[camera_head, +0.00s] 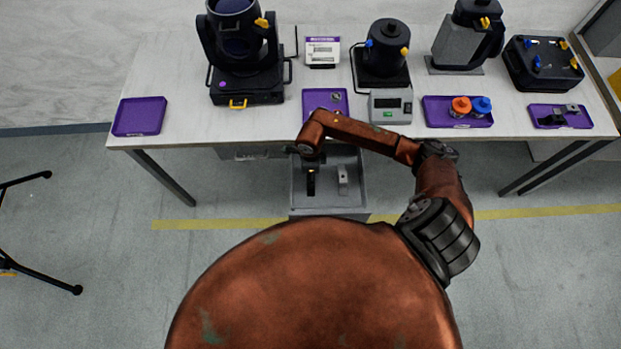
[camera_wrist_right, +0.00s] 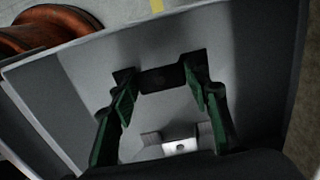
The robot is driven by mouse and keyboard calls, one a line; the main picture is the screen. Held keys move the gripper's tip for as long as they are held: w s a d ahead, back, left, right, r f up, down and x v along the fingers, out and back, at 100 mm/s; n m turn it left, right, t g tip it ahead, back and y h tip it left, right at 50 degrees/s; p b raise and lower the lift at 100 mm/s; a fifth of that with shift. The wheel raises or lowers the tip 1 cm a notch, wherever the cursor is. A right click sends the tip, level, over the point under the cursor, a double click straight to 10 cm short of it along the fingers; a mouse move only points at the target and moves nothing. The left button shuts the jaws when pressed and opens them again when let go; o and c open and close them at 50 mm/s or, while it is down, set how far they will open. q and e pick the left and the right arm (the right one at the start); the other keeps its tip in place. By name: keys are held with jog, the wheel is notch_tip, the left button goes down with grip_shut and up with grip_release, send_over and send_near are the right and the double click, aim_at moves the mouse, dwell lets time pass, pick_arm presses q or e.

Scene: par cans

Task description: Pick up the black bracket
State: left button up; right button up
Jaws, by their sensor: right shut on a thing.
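The right arm reaches over the grey bin (camera_head: 362,208) at the table's front edge. My right gripper (camera_wrist_right: 158,88) points down inside the bin. Its green-padded fingers are shut on a black bracket (camera_wrist_right: 157,78), which spans between the fingertips. In the head view a dark shape (camera_head: 311,186) below the wrist is small, and bracket and fingers are hard to tell apart there. A light grey bracket (camera_head: 343,180) stands in the bin to the right; a light metal piece (camera_wrist_right: 180,146) also shows in the wrist view. My left gripper is not in view.
The table (camera_head: 180,75) holds stage lamps, a small scale (camera_head: 390,106) and several purple trays. The right tray (camera_head: 580,122) carries small dark and grey parts. The left tray (camera_head: 139,116) is empty. The bin walls stand close around my right gripper.

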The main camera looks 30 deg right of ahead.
jog(key=c, duration=0.4)
